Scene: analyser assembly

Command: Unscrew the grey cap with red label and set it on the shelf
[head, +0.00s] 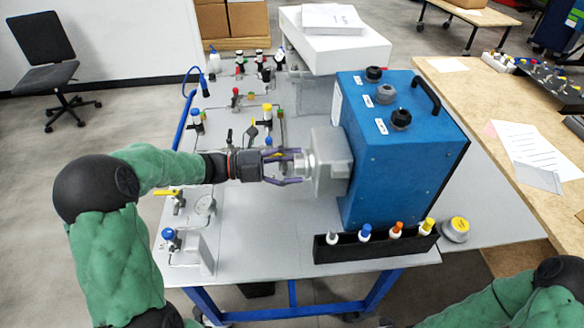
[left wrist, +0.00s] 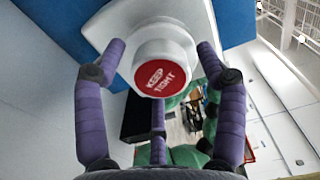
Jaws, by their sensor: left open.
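The grey cap with a red round label (left wrist: 162,78) reading KEEP TIGHT sits on the grey neck on the side of the blue analyser box (head: 400,165). It shows in the head view (head: 303,163) at the fingertips of my left gripper (head: 290,168). The purple fingers are spread around the cap; the wrist view shows gaps beside it, so it is not gripped. The label faces my left palm. A black narrow shelf-like rack (head: 330,253) with several small bottles stands at the table's front. My right arm shows at lower right; its gripper is out of view.
A grey cap with a yellow label (head: 455,229) sits right of the rack. Valves and pipework (head: 250,130) fill the grey table's left side. A white box (head: 333,45) is at the back. The table between pipework and rack is clear.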

